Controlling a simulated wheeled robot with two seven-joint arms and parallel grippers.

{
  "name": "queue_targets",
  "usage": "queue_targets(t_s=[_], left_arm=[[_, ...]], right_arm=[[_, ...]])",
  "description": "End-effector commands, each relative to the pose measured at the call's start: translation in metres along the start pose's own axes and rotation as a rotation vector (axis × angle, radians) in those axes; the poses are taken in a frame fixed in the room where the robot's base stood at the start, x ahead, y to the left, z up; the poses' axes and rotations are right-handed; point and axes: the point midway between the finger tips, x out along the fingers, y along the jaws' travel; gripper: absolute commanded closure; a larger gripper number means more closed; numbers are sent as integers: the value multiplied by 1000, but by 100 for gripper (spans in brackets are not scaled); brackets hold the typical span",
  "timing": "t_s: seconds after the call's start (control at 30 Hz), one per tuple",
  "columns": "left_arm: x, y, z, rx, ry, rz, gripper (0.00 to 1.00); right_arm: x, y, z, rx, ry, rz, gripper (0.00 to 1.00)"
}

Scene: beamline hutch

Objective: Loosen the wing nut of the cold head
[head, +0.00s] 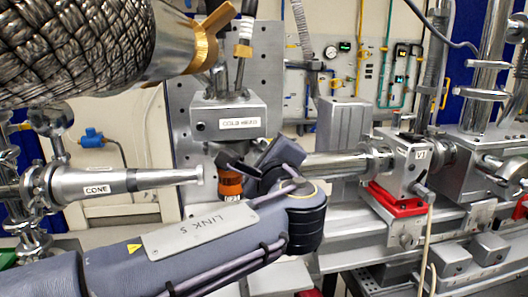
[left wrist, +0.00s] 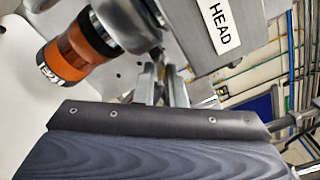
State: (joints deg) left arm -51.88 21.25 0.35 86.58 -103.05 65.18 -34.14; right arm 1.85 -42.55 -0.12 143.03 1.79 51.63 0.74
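The cold head (head: 228,118) is a grey block with a "COLD HEAD" label, mounted upright on a perforated plate in the head view. Part of its label shows at the top of the left wrist view (left wrist: 222,28). I cannot make out its wing nut in either view. My left gripper (head: 235,163) is just below the cold head, mostly dark and partly hidden by its own wrist. In the left wrist view its two fingers (left wrist: 162,88) point up towards the cold head's underside, a narrow gap between them. Whether they hold anything is unclear. My right gripper is not in view.
An orange cylinder (head: 229,184) with a white label hangs close beside my left gripper. A metal cone labelled "CONE" (head: 98,189) lies left. A braided hose (head: 75,45) fills the upper left. A valve labelled V1 (head: 405,165) on a red base stands right.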

Motion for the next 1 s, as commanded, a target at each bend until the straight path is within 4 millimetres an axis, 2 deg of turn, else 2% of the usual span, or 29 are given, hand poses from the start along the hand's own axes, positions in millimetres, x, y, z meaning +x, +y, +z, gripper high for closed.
queue_targets(t_s=[0.07, 0.37, 0.57, 1.0], left_arm=[[0, 0, 0, 0, 0, 0, 100], [0, 0, 0, -6, 0, 0, 100], [0, 2, -1, -59, -1, 0, 100], [-1, 3, -3, -406, 0, -1, 100]], right_arm=[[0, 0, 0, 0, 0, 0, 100], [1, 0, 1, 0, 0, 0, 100], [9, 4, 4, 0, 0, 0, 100], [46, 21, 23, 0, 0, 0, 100]])
